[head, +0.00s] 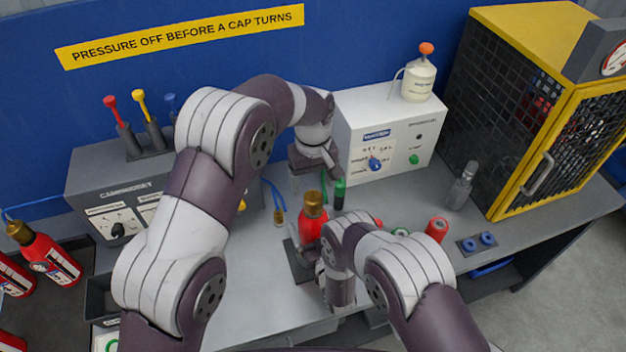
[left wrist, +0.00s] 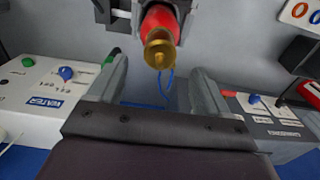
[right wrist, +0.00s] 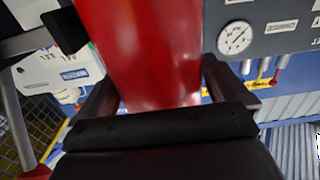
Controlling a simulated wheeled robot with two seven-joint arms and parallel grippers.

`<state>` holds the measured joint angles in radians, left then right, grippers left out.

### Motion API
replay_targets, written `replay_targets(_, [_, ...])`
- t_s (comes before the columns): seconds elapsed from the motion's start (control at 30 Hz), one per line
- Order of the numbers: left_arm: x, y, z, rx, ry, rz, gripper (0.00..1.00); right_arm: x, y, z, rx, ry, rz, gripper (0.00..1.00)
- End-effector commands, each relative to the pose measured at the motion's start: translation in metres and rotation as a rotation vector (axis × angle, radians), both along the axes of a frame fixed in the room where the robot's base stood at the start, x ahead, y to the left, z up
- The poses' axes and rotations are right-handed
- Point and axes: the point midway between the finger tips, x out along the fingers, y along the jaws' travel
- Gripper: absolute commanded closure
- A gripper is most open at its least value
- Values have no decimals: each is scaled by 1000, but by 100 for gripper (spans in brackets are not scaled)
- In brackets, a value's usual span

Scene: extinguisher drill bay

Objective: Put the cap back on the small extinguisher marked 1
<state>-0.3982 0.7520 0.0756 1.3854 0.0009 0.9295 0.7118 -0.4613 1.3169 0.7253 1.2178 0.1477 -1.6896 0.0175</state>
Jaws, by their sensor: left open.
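A small red extinguisher (head: 312,230) stands upright on a dark plate on the bench, in the middle of the head view. A brass cap (head: 314,203) sits on its top; I cannot tell how far it is turned down. My right gripper (head: 322,258) is shut around the red body, which fills the right wrist view (right wrist: 145,50). My left gripper (head: 316,178) is open and empty, behind and above the cap. In the left wrist view the cap (left wrist: 160,48) shows beyond the gap between the fingers, apart from them. No number 1 is readable.
A white control box (head: 385,130) stands at the back with a white bottle (head: 418,82) on it. A yellow mesh cage (head: 545,110) is at right. A grey console (head: 95,190) and larger red extinguishers (head: 50,260) are at left. A red cylinder (head: 437,229) stands right of my right arm.

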Motion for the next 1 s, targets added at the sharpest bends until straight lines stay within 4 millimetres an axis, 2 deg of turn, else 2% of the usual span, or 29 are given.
replay_targets(0.17, [0, 0, -1, 0, 0, 0, 22, -1, 0, -1, 0, 1, 0, 0])
replay_targets(0.27, [0, 0, -5, 0, 0, 0, 22, -8, -2, -2, -1, 2, 1, 0])
replay_targets(0.7, [0, 0, -39, 0, 0, 0, 22, -97, -31, -4, -1, 3, 2, 0])
replay_targets(0.83, [0, 0, -41, 0, 0, 0, 22, -113, -36, -2, 0, 0, 1, 0])
replay_targets(1.0, [0, 0, -42, 0, 0, 0, 22, -121, -39, 0, 0, 0, 0, 0])
